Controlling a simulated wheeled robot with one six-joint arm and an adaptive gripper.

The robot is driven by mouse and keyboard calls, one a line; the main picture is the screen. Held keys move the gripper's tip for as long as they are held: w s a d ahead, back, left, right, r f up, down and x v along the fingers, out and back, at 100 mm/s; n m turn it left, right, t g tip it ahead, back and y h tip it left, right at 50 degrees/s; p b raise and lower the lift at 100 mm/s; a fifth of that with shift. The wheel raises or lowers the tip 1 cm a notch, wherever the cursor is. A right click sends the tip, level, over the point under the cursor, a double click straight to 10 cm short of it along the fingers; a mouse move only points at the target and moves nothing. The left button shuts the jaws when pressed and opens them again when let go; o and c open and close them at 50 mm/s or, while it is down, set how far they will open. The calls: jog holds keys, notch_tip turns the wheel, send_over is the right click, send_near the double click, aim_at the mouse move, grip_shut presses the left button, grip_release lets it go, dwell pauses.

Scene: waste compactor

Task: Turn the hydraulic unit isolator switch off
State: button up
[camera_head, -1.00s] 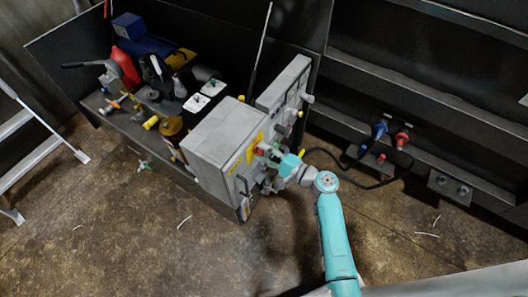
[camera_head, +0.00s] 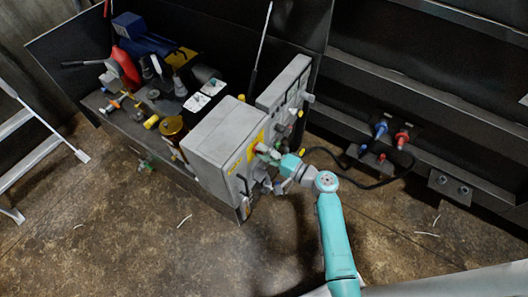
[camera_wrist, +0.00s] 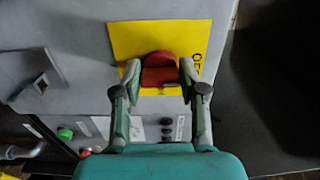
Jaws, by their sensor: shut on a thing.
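The isolator switch is a red rotary knob (camera_wrist: 160,72) on a yellow plate (camera_wrist: 130,38) on the side of a grey cabinet (camera_wrist: 75,35). Letters, partly cut off by my gripper, run sideways at the plate's right edge. In the head view the plate (camera_head: 256,140) is on the right face of the cabinet (camera_head: 212,130), and the knob is mostly hidden by my gripper (camera_head: 268,156). In the wrist view my gripper (camera_wrist: 160,72) has one finger on each side of the knob, shut on it.
A grey handle (camera_head: 243,187) stands out from the cabinet's front. Another control box (camera_head: 280,88) is behind. Blue and red couplings (camera_head: 381,128) with a black hose are at right. The floor in front is mostly clear.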

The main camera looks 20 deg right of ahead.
jog(key=o, duration=1.1)
jog(key=shift+o, duration=0.2)
jog(key=v, duration=1.2)
